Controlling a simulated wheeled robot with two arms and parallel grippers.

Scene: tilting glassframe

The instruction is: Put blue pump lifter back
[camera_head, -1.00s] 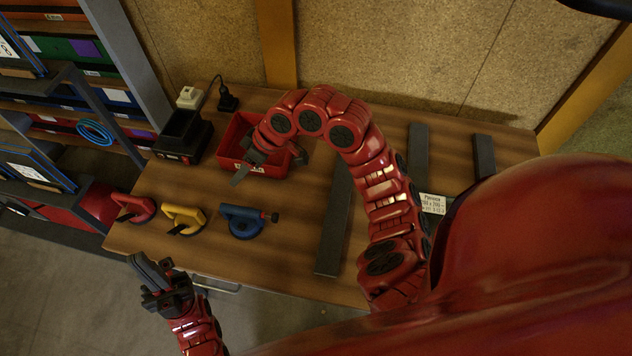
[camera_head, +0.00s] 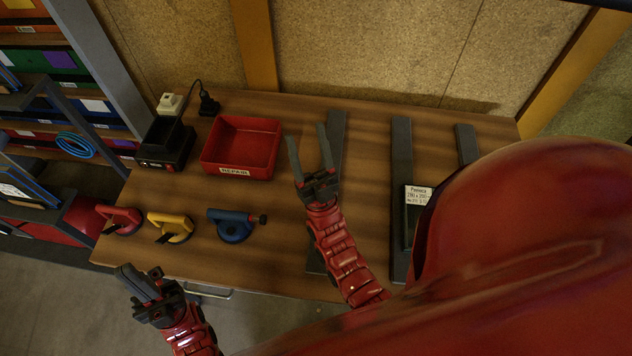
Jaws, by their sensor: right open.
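The blue pump lifter (camera_head: 232,226) sits on the wooden table (camera_head: 270,268), near its front edge. It is the rightmost of a row with a yellow lifter (camera_head: 172,226) and a red lifter (camera_head: 120,220). My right gripper (camera_head: 308,140) is open and empty, to the right of the red bin and apart from the blue lifter. My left gripper (camera_head: 139,274) is off the table's front edge, below the red and yellow lifters. Its fingers look close together, but their gap is unclear, and I see nothing held in it.
A red bin (camera_head: 240,172) labelled REPAIR stands at the back, beside a black charger (camera_head: 166,145). Dark bars lie on the right of the table, one (camera_head: 401,150) beside a labelled card (camera_head: 418,195). A shelf rack (camera_head: 88,50) stands at left.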

